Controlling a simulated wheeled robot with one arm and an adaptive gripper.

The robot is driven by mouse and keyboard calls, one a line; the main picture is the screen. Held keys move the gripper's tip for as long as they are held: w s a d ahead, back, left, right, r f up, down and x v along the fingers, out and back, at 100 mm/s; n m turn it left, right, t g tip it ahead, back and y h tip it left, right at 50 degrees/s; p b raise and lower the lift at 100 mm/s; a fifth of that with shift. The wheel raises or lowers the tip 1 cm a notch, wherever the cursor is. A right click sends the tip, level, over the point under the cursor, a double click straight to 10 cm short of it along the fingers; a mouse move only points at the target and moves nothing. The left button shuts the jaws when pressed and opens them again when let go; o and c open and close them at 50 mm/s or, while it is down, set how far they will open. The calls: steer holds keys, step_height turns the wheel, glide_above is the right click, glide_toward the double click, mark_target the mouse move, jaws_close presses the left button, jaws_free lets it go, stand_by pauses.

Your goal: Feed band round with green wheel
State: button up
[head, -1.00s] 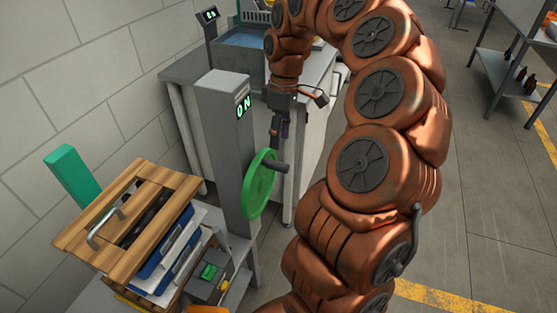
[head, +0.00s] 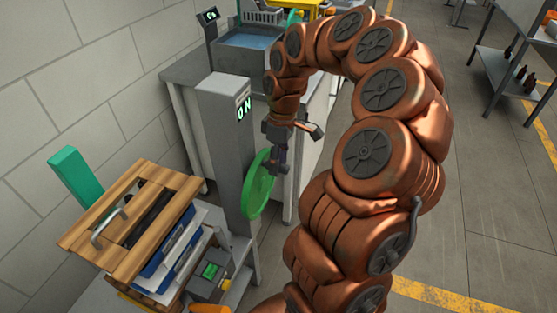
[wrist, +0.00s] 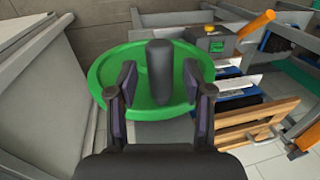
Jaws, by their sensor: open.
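The green wheel (head: 258,186) stands upright on the side of a grey post (head: 226,150) with a lit display. In the wrist view the green wheel (wrist: 108,76) fills the upper middle, with its dark handle (wrist: 160,70) sticking out toward the camera. My gripper (head: 280,168) is at the wheel's near face. In the wrist view the two fingers of my gripper (wrist: 158,84) are apart, one on each side of the handle. I cannot tell whether either finger touches it. No band can be made out.
A wooden-topped rack (head: 130,215) with blue and white layers stands at the left, beside a small grey box (head: 210,280) with a green screen. A bench with a blue basin (head: 248,50) is behind the post. Open floor (head: 470,220) lies at the right.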

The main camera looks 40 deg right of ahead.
steer(key=shift+c, duration=0.4)
jaws_close()
